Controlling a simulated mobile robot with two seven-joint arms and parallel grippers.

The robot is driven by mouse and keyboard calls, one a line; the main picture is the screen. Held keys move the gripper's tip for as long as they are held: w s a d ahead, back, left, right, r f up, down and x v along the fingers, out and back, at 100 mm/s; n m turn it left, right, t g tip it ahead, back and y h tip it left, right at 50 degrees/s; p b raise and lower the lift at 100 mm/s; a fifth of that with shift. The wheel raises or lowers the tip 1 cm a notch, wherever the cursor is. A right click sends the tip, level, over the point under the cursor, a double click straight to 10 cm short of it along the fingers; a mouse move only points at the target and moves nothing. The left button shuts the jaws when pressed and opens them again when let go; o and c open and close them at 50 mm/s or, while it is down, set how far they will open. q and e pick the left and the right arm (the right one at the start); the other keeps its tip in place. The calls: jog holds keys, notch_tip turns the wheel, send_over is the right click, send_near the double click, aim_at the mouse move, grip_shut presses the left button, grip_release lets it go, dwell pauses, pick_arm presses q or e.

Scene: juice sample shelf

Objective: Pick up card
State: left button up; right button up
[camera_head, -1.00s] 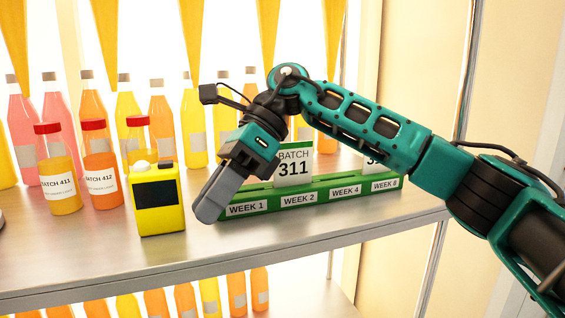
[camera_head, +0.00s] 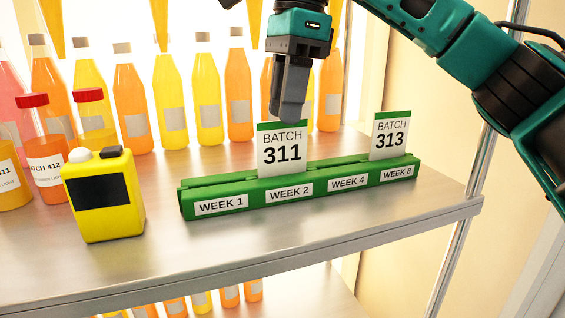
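A white card with a green top edge, marked BATCH 311 (camera_head: 282,155), stands upright in the green holder (camera_head: 190,198), behind the WEEK 2 label. A similar card marked BATCH 313 (camera_head: 388,138) stands toward the right end, behind WEEK 4 and WEEK 8. My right gripper (camera_head: 290,112) points down at the BATCH 311 card, its grey fingertips overlapping the card's top edge in the picture. The fingers line up one behind the other, so I cannot tell their gap or whether they touch the card. My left gripper is not in view.
A yellow device with a dark screen (camera_head: 102,195) stands left of the holder. Bottles (camera_head: 205,95) line the back of the metal shelf, with red-capped jars (camera_head: 45,165) at the left. The shelf front (camera_head: 250,245) is clear.

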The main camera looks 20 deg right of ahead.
aim_at(281, 152)
jog(key=f, duration=0.7)
jog(key=shift+a+f+b, duration=0.3)
jog(key=shift+a+f, duration=0.05)
grip_shut()
